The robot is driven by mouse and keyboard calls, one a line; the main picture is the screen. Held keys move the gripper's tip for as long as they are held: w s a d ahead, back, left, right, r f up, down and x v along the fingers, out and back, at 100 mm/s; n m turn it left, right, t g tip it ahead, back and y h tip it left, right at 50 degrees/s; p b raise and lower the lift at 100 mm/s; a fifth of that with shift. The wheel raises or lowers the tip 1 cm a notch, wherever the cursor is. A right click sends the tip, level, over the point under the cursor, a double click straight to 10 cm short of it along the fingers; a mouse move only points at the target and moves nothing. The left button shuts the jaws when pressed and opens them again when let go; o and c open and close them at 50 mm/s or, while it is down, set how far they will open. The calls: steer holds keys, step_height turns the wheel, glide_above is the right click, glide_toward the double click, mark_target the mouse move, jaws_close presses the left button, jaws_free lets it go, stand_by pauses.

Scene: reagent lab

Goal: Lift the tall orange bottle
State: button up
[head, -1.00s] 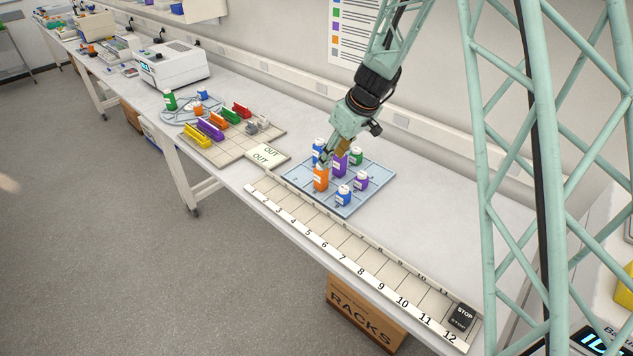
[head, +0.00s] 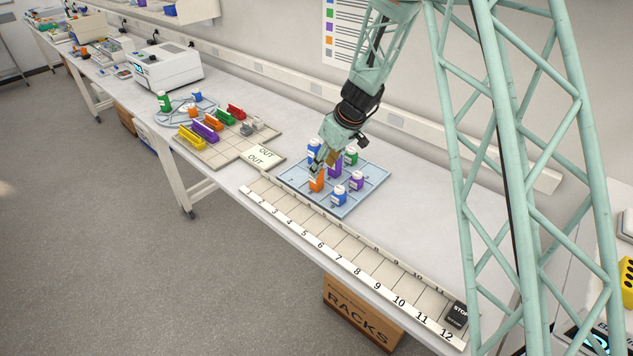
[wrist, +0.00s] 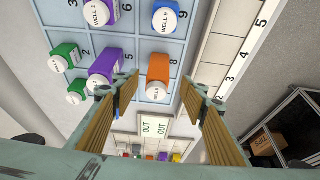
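The tall orange bottle (head: 317,183) stands upright on the light blue tray (head: 342,211), at its front left part. In the wrist view the orange bottle (wrist: 159,68) has a white cap and sits between the lines of the two fingers. My gripper (head: 318,167) is at the bottle's upper part in the head view and partly covers it. In the wrist view my gripper (wrist: 158,90) is open, with a gap on both sides of the bottle. Contact with the bottle does not show.
A tall purple bottle (head: 335,168), a blue bottle (head: 313,148), a green bottle (head: 351,157), a small purple bottle (head: 356,182) and a small blue bottle (head: 340,194) share the tray. A numbered rack strip (head: 340,258) lies in front. An OUT card (head: 263,157) lies left.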

steer(key=shift+x, duration=1.75)
steer(key=shift+f, duration=0.15)
steer(key=shift+p+x, duration=0.6)
steer(key=shift+x, duration=1.8)
steer(key=shift+w, duration=0.2)
steer(key=c, duration=0.9)
